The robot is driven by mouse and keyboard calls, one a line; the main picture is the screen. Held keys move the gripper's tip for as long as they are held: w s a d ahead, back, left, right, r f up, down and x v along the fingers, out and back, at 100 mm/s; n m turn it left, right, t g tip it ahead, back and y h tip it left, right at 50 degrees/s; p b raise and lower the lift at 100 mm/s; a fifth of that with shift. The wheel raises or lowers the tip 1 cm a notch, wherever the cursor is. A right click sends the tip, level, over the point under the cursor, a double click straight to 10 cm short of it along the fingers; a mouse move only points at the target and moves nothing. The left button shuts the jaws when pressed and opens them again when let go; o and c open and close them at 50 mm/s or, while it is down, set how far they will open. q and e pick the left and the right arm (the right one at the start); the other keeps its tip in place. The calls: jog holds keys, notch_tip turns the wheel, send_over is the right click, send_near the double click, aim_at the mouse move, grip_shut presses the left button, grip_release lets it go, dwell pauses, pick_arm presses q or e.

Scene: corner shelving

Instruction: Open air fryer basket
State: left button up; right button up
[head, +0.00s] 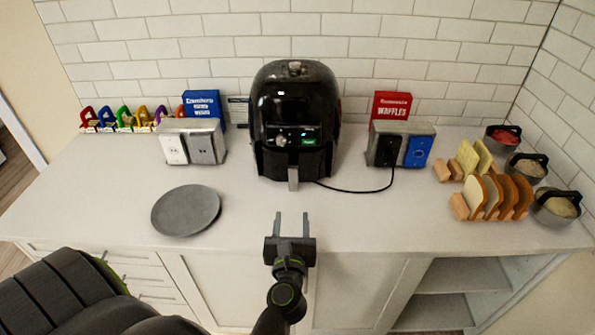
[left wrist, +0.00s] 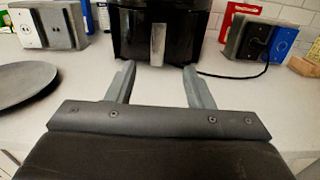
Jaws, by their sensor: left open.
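A black air fryer (head: 294,105) stands against the tiled wall in the middle of the counter. Its basket (head: 270,163) is shut, with a grey upright handle (head: 293,178) at the front. My left gripper (head: 291,217) is open and empty, in front of the handle and apart from it. In the left wrist view the handle (left wrist: 157,45) shows beyond and between the two open fingertips (left wrist: 158,68), with the basket front (left wrist: 135,42) behind it. My right gripper is in neither view.
A grey plate (head: 186,210) lies left on the counter (head: 350,220). Outlet boxes stand left (head: 207,148) and right (head: 418,150) of the fryer. A black cord (head: 350,190) runs to the right box. Bread racks (head: 490,197) and bowls (head: 556,207) stand far right. The counter before the fryer is clear.

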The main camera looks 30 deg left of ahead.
pick_arm(q)
jog(key=p, duration=0.1)
send_near(293, 175)
jog(key=x, duration=0.3)
jog(key=b+x, duration=0.1)
jog(key=x, duration=0.6)
jog(key=shift+w+a, duration=0.15)
jog(key=shift+w, duration=0.2)
jog(key=shift+r, duration=0.1)
jog(key=shift+c, duration=0.9)
grip_shut()
